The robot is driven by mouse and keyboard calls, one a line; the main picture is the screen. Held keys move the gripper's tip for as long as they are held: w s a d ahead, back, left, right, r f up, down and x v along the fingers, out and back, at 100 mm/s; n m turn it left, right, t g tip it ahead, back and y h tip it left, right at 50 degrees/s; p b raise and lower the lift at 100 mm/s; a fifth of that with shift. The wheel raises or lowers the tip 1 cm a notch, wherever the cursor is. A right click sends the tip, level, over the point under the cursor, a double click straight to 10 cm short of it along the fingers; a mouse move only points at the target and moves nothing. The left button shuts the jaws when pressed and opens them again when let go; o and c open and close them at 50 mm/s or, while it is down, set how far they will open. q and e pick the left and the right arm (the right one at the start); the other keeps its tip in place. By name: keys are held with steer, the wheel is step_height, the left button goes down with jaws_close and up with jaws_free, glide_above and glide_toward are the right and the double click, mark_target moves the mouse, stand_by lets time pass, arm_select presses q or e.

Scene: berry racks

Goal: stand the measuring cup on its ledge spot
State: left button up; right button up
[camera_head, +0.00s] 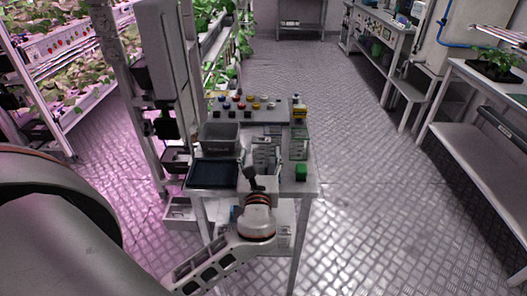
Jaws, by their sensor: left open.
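My left gripper (250,173) is small and dark in the head view. It is open, over the front part of a small work table (313,188), between a dark flat tray (213,175) and a green block (301,172). Just behind it stands a pale, clear-looking container (264,155), which may be the measuring cup; it is too small to be sure. A raised ledge (270,115) runs along the back of the table, with several coloured caps on it. I cannot make out the cup's spot. My right gripper is out of view.
A grey bin (219,138) stands behind the dark tray. A white column (168,70) rises at the table's left. Plant racks line the left, benches the right. The metal floor (370,200) right of the table is clear.

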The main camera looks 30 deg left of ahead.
mark_target(261, 152)
arm_select(q)
steer(key=x, duration=0.5)
steer(key=shift+w+d+f, duration=0.1)
steer(key=shift+f, duration=0.05)
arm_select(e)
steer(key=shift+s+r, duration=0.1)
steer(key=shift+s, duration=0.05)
arm_select(q)
steer(key=c, duration=1.3)
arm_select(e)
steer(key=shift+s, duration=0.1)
